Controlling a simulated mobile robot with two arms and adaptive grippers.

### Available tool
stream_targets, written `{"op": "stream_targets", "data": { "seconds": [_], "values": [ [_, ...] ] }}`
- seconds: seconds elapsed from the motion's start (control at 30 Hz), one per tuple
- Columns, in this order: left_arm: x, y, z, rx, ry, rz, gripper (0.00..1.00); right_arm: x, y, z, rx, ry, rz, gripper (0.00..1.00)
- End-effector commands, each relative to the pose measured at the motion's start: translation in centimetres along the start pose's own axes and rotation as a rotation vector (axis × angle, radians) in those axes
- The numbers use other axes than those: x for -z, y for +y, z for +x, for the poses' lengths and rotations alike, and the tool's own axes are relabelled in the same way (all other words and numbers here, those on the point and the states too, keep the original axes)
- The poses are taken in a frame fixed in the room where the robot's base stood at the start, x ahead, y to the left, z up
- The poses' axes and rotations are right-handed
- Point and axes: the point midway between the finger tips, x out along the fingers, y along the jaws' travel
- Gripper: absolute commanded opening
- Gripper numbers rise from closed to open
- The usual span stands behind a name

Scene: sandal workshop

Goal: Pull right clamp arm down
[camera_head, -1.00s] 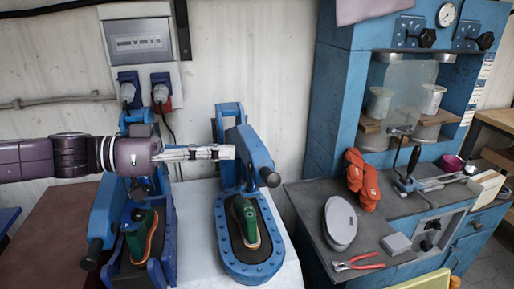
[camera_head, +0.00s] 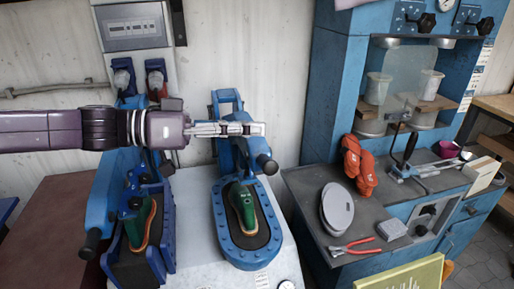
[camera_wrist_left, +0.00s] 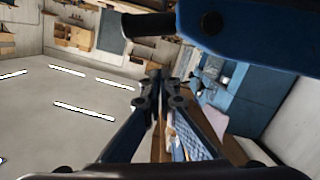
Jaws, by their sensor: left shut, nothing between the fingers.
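The right clamp arm (camera_head: 248,147) is blue and stands raised and tilted over the right press, its black handle (camera_head: 267,164) at its front end. The right press has a blue oval base (camera_head: 222,232) with a green sandal form (camera_head: 242,207) on it. My left gripper (camera_head: 262,129) is shut and empty; in the head view it overlaps the upper clamp arm, above the handle. In the left wrist view my fingertips (camera_wrist_left: 156,76) are together, below the handle (camera_wrist_left: 148,23) and the blue clamp arm (camera_wrist_left: 255,35) in the picture. I cannot tell whether they touch. My right gripper is out of view.
The left clamp arm (camera_head: 102,200) of the neighbouring press is lowered towards the front left, partly below my left arm. A blue machine (camera_head: 341,90) stands right, with a grey bench holding pliers (camera_head: 352,247), an orange glove (camera_head: 358,165) and a grey oval plate (camera_head: 337,208).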

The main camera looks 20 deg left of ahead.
Motion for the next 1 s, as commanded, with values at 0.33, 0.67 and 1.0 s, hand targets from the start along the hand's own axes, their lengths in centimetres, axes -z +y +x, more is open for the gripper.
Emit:
{"op": "stream_targets", "data": {
  "seconds": [0.33,0.67,1.0],
  "values": [
    [-1.0,0.1,2.2,-0.001,0.002,-0.008,0.00,0.1,-0.1,-0.4,0.001,0.000,0.001,0.00],
    [-3.7,0.0,1.4,0.000,0.001,0.000,0.00,0.1,-0.1,-1.2,0.001,0.001,0.001,0.00],
    [-3.9,-0.1,1.3,0.000,0.000,0.002,0.00,0.1,-0.1,-1.1,0.001,0.001,0.001,0.00]
  ]
}}
